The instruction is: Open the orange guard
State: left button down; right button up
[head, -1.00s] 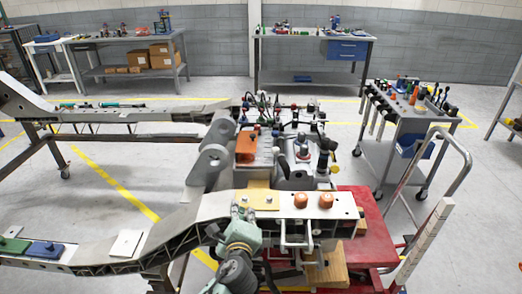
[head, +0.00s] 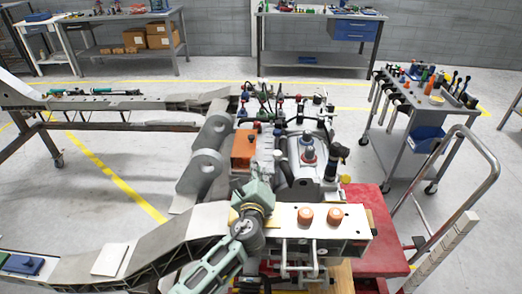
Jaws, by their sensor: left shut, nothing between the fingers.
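The orange guard (head: 243,144) is a small box-shaped cover on the grey machinery in the middle of the chassis in the head view. It looks down over what is beneath it, and its right side is close to grey parts. My left gripper (head: 265,172) is shut and empty, just below and to the right of the guard in the picture. Its fingertips are small and partly lost against the grey machinery, so I cannot tell whether they touch anything. My right gripper is not in view.
A white plate with two orange knobs (head: 306,214) lies right of my left wrist. Hoses and fittings (head: 308,152) crowd the area right of the guard. A red cart (head: 384,222) stands at the right, and a tool trolley (head: 420,115) behind it. Open floor lies left of the chassis.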

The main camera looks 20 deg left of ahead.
aim_at(261, 162)
pick_arm(q)
jog(key=x, duration=0.4)
jog(key=shift+w+r, duration=0.1)
jog(key=shift+r, duration=0.15)
jog(key=x, duration=0.3)
jog(key=shift+w+f, duration=0.1)
jog(key=shift+f, duration=0.1)
jog(key=shift+w, duration=0.2)
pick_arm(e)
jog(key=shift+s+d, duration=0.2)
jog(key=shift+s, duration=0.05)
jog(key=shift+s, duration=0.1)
pick_arm(q)
jog(key=shift+r, duration=0.3)
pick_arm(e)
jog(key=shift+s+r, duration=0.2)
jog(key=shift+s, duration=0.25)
pick_arm(q)
jog(key=shift+r+p, duration=0.3)
jog(key=shift+r, duration=0.05)
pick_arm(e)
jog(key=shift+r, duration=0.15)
